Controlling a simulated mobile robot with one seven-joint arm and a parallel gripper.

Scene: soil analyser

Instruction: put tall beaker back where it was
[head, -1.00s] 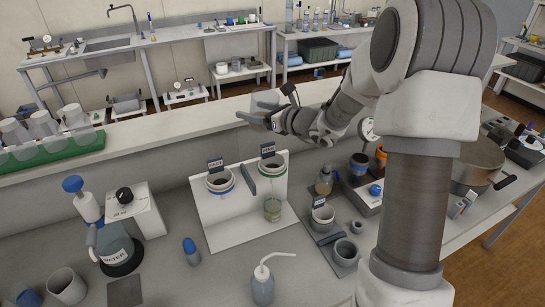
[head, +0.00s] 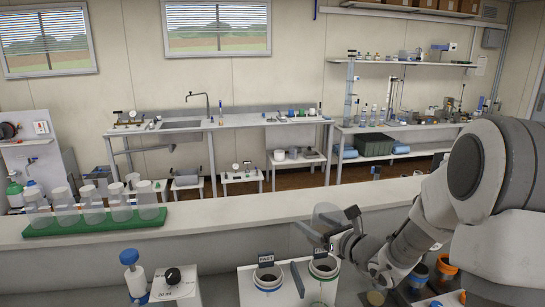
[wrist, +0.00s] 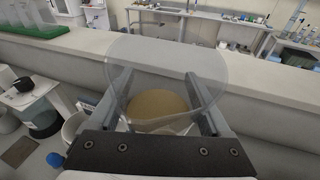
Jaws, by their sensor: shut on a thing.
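The tall beaker (head: 325,215) is a clear, see-through vessel, held up around the level of the long pale ledge. My gripper (head: 338,228) is shut on it, with its fingers on either side of the wall. In the wrist view the beaker (wrist: 165,60) shows its wide round rim between the two fingers of my gripper (wrist: 158,88). A tan disc shows through its lower part; I cannot tell whether it is contents or something behind. The beaker's base is partly hidden by the gripper in the head view.
The pale ledge (head: 190,222) runs across, with a green rack (head: 95,222) of clear vessels at its left. The ledge between rack and gripper is bare.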

